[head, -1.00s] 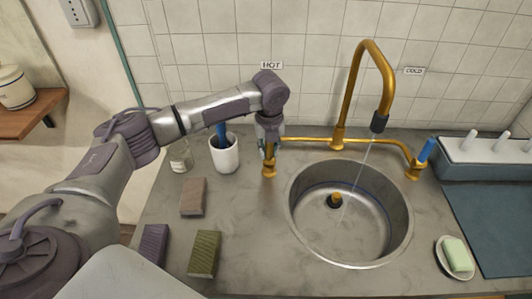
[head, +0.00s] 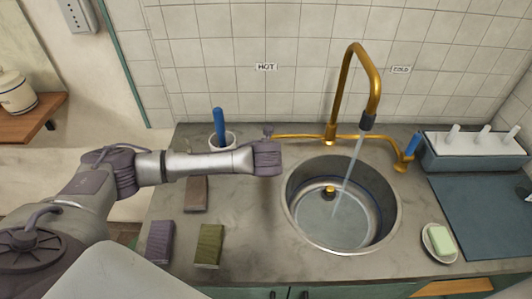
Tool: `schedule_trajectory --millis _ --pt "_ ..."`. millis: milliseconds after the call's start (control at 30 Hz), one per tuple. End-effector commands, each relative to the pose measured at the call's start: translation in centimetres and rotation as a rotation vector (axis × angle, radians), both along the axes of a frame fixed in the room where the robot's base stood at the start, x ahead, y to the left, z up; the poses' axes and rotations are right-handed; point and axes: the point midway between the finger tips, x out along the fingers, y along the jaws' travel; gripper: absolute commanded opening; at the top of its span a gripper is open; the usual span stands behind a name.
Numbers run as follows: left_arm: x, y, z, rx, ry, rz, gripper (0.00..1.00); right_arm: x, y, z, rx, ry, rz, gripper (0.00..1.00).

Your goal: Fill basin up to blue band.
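The round metal basin (head: 393,213) sits in the counter, with a thin blue band (head: 379,207) around its inner wall. A gold-topped plug (head: 329,191) is at its bottom. The cold tap handle (head: 412,144) is blue, at the right. The hot tap, under the HOT label (head: 266,67), is hidden behind my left wrist. My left gripper's fingers are hidden there too. My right gripper is out of view.
A white cup (head: 231,138) with a blue-handled item stands behind my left arm. Several sponges (head: 209,246) lie at the left. A soap dish (head: 427,246) with green soap, a drying mat (head: 480,215) and a rack (head: 475,155) are at the right.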

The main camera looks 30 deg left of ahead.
Motion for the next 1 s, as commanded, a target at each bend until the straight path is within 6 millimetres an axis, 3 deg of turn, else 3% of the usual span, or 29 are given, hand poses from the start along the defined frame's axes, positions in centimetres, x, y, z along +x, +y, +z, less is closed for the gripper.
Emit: schedule_trajectory --millis 567,600,700,733,1000 --pt "-0.05 -0.02 -0.05 0.017 -0.033 0.001 0.00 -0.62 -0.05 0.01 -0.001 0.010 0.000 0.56" --pt "-0.04 -0.01 -0.04 0.017 -0.033 0.001 0.30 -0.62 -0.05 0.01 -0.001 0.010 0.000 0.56" --pt "-0.06 -0.01 -0.05 0.017 -0.033 0.001 0.47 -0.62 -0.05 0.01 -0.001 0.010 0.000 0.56" --pt "-0.06 -0.01 -0.06 0.017 -0.033 0.001 0.51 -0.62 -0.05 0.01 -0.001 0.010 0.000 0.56" --pt "-0.10 -0.03 -0.07 0.016 -0.032 0.001 0.51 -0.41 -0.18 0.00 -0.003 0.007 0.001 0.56"
